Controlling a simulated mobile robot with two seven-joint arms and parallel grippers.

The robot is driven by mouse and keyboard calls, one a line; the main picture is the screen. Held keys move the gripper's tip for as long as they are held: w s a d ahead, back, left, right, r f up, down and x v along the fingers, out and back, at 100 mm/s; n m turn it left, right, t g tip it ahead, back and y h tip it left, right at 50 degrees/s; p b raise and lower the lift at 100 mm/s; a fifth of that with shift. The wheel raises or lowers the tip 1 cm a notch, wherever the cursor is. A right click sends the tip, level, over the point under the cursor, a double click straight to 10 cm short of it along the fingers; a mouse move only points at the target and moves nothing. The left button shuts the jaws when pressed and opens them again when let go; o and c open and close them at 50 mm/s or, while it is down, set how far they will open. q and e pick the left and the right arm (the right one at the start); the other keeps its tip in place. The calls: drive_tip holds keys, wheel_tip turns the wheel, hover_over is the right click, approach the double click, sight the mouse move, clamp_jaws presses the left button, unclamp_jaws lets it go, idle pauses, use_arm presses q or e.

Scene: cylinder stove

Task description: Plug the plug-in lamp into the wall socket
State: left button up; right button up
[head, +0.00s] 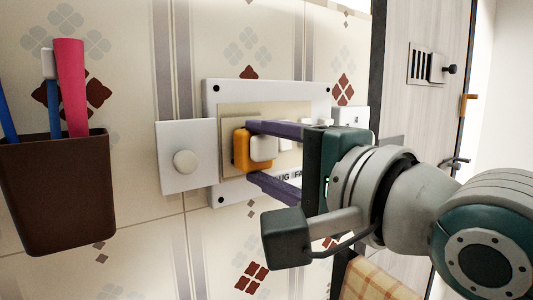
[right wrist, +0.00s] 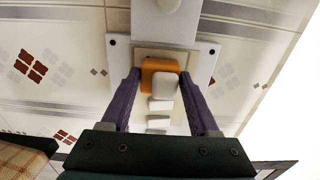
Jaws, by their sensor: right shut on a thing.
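The plug-in lamp appears to be the orange piece with a rounded white front (head: 240,150); it also shows in the right wrist view (right wrist: 149,72). It is at the left part of a white wall panel (head: 217,104) with a beige inset. My right gripper (head: 250,153) is shut on it, one purple finger above and one below in the head view. In the right wrist view the fingers (right wrist: 160,76) flank it. The lamp's back and any socket holes behind it are hidden, so I cannot tell whether it is seated. My left gripper is not in view.
Several white blocks (right wrist: 160,104) line the panel beside the lamp. A white plate with a round knob (head: 185,162) is just left of it. A brown cup with toothbrushes (head: 58,190) is on the wall at left. A door (head: 425,110) stands at right.

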drive_tip(key=shift+w+a, duration=0.25)
drive_tip(key=shift+w, duration=0.1)
drive_tip(key=o, duration=1.3)
drive_tip(key=shift+o, duration=0.2)
drive_tip(key=shift+s+d+f+b, duration=0.1)
drive_tip(key=shift+s+d+b, duration=0.1)
drive_tip(key=shift+s+b, duration=0.1)
drive_tip(key=b+v, duration=0.3)
drive_tip(key=v, duration=0.6)
